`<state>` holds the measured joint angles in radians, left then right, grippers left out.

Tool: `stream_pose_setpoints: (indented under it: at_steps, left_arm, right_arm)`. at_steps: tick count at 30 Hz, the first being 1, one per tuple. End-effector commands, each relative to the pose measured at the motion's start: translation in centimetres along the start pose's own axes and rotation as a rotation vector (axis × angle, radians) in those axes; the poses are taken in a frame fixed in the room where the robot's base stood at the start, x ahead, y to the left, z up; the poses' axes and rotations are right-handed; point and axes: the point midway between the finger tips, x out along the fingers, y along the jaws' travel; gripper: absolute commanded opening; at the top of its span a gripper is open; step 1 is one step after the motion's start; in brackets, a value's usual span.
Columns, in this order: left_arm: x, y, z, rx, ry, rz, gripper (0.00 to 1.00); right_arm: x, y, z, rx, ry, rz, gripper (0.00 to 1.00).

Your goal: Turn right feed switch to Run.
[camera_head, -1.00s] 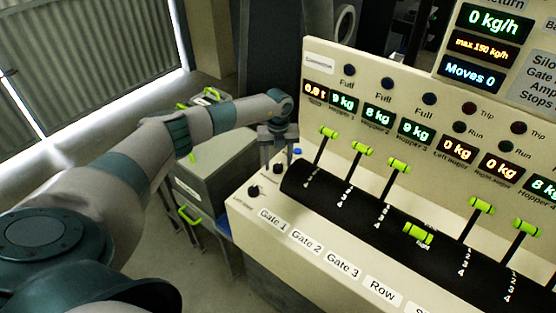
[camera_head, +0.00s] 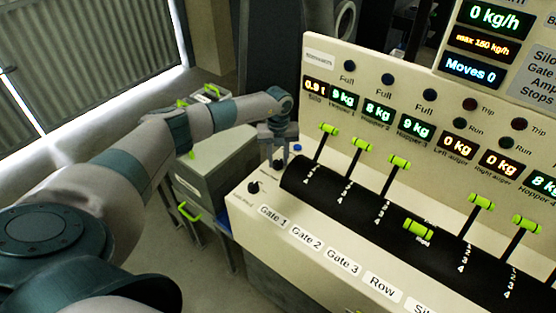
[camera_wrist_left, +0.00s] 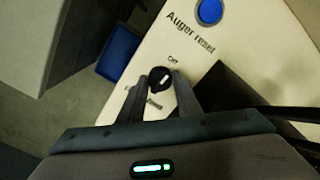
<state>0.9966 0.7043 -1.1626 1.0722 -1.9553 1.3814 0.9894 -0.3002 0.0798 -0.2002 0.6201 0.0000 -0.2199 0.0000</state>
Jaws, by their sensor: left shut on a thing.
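The right feed switch (camera_wrist_left: 160,79) is a small black round knob with a white pointer mark. It sits on the cream panel below the printed word "Off". My left gripper (camera_wrist_left: 159,88) is shut on this knob, one finger on each side, in the left wrist view. The pointer mark slants toward the upper right, near the "Off" side. The lower labels are partly hidden by the fingers. In the head view my left gripper (camera_head: 279,160) is at the far left end of the console, over the knob. My right gripper is not in view.
A second black knob (camera_head: 253,187) is close in front of the gripper. A blue Auger reset button (camera_wrist_left: 209,11) is just behind it. A black strip with green-handled levers (camera_head: 329,130) starts right beside it. A grey cabinet (camera_head: 215,165) stands left.

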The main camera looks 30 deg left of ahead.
Motion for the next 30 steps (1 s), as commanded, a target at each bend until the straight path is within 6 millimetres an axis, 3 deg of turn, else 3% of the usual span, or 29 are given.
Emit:
stream_pose_setpoints:
  at_steps: [11, 30]
  left_arm:
    - [0.4, 0.0, 0.1, 0.202, -0.003, -0.001, 0.08]
    - [0.3, 0.0, 0.2, 0.785, -0.005, -0.001, 0.08]
  right_arm:
    - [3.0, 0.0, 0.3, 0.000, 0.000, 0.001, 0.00]
    - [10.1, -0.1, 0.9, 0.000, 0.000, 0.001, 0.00]
